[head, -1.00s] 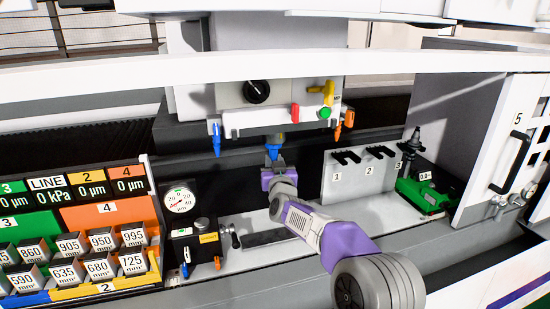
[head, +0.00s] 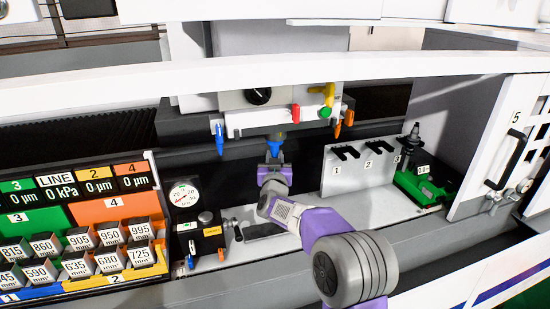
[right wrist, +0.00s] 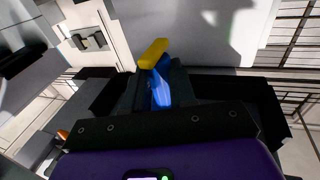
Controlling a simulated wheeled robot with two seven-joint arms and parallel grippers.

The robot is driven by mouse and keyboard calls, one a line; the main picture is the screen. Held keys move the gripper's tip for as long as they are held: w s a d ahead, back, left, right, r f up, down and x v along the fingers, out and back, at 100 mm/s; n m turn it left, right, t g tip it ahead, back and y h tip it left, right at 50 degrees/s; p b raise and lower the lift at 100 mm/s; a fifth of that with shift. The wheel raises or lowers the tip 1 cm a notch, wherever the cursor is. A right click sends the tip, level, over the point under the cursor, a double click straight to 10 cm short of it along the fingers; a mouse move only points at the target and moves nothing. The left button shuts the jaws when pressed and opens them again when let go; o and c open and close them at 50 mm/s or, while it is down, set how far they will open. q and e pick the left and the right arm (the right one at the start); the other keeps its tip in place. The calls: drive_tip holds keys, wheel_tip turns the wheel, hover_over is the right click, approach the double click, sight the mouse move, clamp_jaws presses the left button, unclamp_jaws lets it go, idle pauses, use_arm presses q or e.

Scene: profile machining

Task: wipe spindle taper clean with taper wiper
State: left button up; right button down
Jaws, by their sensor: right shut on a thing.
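My right gripper (head: 273,164) is shut on the blue taper wiper (head: 275,146), holding it upright beneath the machine's spindle head (head: 262,126). In the right wrist view the wiper (right wrist: 161,88) rises from between the dark jaws (right wrist: 160,118) and has a yellow piece (right wrist: 153,52) at its top. The wiper's upper end is right at the underside of the spindle head in the head view. The taper bore itself is hidden, and I cannot tell whether the wiper is inside it. My left gripper is not in view.
A rack with numbered slots (head: 345,174) stands right of my gripper, with a dark tool holder (head: 413,146) and a green device (head: 424,184) beyond. A dial gauge (head: 184,194) and a block rack (head: 80,245) stand left. A blue nozzle (head: 219,138) hangs left of the spindle.

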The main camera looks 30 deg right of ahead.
drive_tip(key=shift+a+r+m+h+p, duration=0.15)
drive_tip(key=shift+r+m+h+p, duration=0.15)
drive_tip(key=shift+r+h+p, duration=0.35)
drive_tip(key=shift+f+m+g+h+p, duration=0.25)
drive_tip(key=shift+m+g+p, duration=0.2)
drive_tip(key=shift+p, duration=0.25)
wheel_tip(320, 180, down, 8)
drive_tip(key=b, duration=0.6)
drive_tip(key=shift+f, duration=0.25)
